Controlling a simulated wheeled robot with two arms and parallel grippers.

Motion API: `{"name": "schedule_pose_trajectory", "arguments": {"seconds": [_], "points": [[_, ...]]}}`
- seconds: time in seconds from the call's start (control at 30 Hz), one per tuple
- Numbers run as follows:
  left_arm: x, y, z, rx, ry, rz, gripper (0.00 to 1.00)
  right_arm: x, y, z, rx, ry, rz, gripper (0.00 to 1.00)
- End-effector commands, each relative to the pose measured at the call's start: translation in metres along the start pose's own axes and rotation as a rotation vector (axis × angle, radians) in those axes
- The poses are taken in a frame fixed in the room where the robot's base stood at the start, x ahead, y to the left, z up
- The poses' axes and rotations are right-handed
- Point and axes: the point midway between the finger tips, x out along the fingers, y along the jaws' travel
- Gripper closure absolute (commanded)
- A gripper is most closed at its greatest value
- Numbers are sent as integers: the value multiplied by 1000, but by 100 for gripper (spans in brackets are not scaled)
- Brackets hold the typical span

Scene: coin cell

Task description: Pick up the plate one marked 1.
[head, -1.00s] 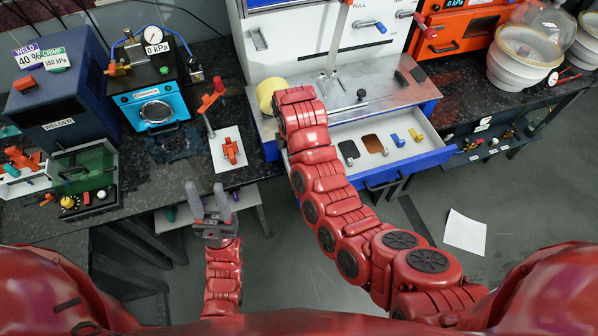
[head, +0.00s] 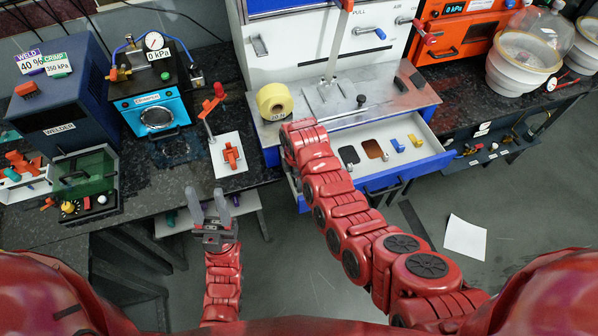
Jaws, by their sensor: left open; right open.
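No label reading 1 can be made out on any plate. In the open drawer (head: 415,168) lie a dark flat piece (head: 349,155) and a copper-brown flat piece (head: 372,149), with small blue and yellow pieces (head: 397,145) to their right. My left gripper (head: 212,207) is open and empty, fingers pointing up, in front of the left bench. My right arm (head: 318,170) reaches over the drawer's left part. Its end covers that corner and hides the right gripper.
A white board with an orange clamp (head: 230,153), a blue pressure unit (head: 155,112) and a welder (head: 62,100) occupy the left bench. White paper (head: 465,237) lies on the floor.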

Motion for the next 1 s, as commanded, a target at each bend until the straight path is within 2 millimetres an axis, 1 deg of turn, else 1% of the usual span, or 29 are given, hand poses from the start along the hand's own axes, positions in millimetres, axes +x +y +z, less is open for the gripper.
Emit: {"name": "schedule_pose_trajectory", "arguments": {"seconds": [0.17,0.2,0.5,1.0], "points": [[0,0,0,0,0,0,55,0,0,0,0,0,0,44],[0,0,0,0,0,0,55,0,0,0,0,0,0,47],[0,0,0,0,0,0,55,0,0,0,0,0,0,100],[-1,0,0,0,0,0,55,0,0,0,0,0,1,100]]}}
